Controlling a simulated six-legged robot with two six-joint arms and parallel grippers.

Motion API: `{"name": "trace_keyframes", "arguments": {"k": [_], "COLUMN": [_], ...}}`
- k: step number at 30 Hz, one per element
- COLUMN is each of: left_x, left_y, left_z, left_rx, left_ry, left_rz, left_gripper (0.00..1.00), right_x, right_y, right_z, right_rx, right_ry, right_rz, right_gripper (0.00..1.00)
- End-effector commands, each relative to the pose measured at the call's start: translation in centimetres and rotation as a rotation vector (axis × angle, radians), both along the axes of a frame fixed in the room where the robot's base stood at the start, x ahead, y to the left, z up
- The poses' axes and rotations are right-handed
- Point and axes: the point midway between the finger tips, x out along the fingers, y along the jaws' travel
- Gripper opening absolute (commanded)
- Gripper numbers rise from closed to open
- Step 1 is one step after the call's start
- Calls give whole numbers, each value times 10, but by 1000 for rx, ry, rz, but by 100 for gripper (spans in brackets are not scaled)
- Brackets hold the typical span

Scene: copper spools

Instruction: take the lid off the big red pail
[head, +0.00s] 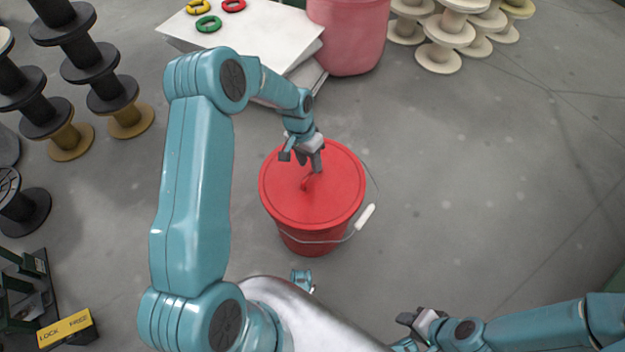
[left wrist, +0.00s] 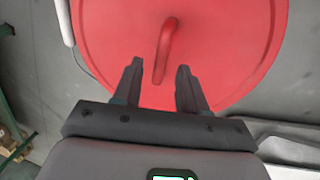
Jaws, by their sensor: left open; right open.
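The big red pail (head: 309,242) stands upright on the floor in front of me, with a wire bail and a white grip (head: 365,216) hanging at its right side. Its red lid (head: 335,190) is on top, and fills much of the left wrist view (left wrist: 220,40). A red loop handle (left wrist: 164,50) rises from the lid's middle. My left gripper (head: 309,164) is open above the lid; in the left wrist view its fingers (left wrist: 158,75) are spread either side of the handle's near end. I cannot tell whether they touch it. My right gripper (head: 419,319) is open and empty, low at the right.
A white block (head: 260,45) with coloured rings stands behind the pail, beside a pink tub (head: 347,35). Dark spools (head: 85,45) stack at left, pale spools (head: 448,30) at back right. A yellow lock sign (head: 66,328) is at lower left. The floor right of the pail is clear.

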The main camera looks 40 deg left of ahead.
Motion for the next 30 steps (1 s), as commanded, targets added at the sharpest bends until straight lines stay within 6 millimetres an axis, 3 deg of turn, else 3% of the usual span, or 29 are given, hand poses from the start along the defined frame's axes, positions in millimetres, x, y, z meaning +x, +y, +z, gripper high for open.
{"name": "trace_keyframes", "arguments": {"k": [12,19,23,30], "left_x": [2,4,4,4], "left_y": [-8,-7,-8,-8], "left_z": [-52,-52,-52,-52], "left_rx": [0,1,1,0], "left_ry": [1,-1,-1,-1], "left_rz": [-2,-2,-2,-2], "left_gripper": [42,42,0,0], "right_x": [0,0,0,0], "right_y": [0,0,0,0], "right_z": [-21,-20,-20,-20], "right_rx": [0,0,0,0], "right_ry": [0,0,0,0], "right_rz": [0,0,0,0], "right_gripper": [43,43,43,43]}}
